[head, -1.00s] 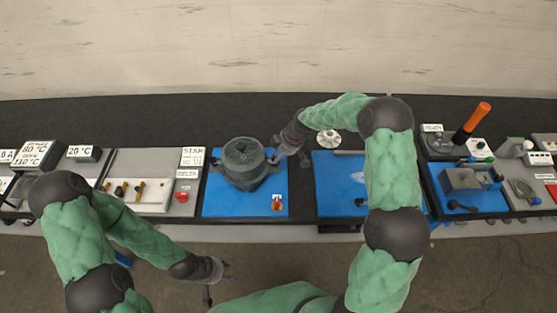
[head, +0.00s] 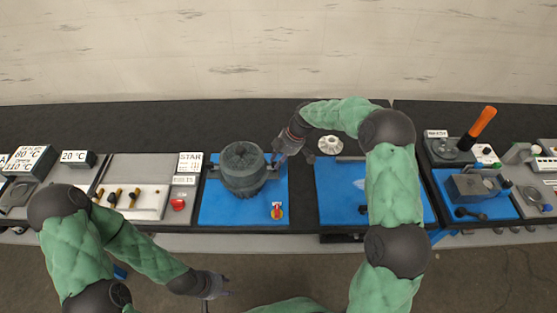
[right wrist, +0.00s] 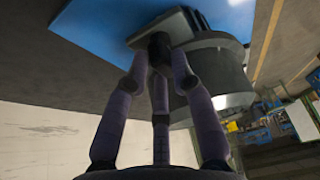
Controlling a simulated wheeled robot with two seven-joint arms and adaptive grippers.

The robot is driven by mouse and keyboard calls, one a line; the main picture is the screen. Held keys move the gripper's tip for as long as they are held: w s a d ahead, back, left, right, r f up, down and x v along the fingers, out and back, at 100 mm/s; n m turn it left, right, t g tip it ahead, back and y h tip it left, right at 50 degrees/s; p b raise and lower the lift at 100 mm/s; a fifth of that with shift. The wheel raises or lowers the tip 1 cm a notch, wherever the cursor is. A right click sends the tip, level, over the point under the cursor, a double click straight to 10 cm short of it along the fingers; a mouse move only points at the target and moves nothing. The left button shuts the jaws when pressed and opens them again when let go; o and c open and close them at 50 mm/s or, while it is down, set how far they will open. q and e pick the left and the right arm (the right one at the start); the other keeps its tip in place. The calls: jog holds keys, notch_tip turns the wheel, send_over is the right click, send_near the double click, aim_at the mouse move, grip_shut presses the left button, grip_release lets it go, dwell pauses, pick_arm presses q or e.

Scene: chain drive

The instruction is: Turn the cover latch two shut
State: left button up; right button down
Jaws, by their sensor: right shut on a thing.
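A dark grey round housing (head: 243,181) with a ribbed cover (head: 243,156) stands on a blue plate (head: 222,215). A small latch or lug sticks out on its right side, beside my right gripper (head: 279,160). In the right wrist view the fingers of my right gripper (right wrist: 160,62) close around a small black knob (right wrist: 158,43) beside the grey housing (right wrist: 215,75). The knob seems to be a cover latch; which one, I cannot tell. The fingers hide part of it. My left gripper (head: 228,285) is empty and open, in front of the bench, away from the housing.
A red and yellow switch (head: 277,211) sits at the plate's front right. A white toothed wheel (head: 330,145) lies right of my right gripper. Another blue plate (head: 335,205) lies under my right arm. A red button (head: 177,204) is to the left.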

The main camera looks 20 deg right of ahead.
jog(key=c, duration=1.3)
grip_release()
jog(key=shift+d+r, duration=0.1)
jog(key=v, duration=1.1)
jog(key=shift+d+r, duration=0.2)
jog(key=shift+r, duration=0.15)
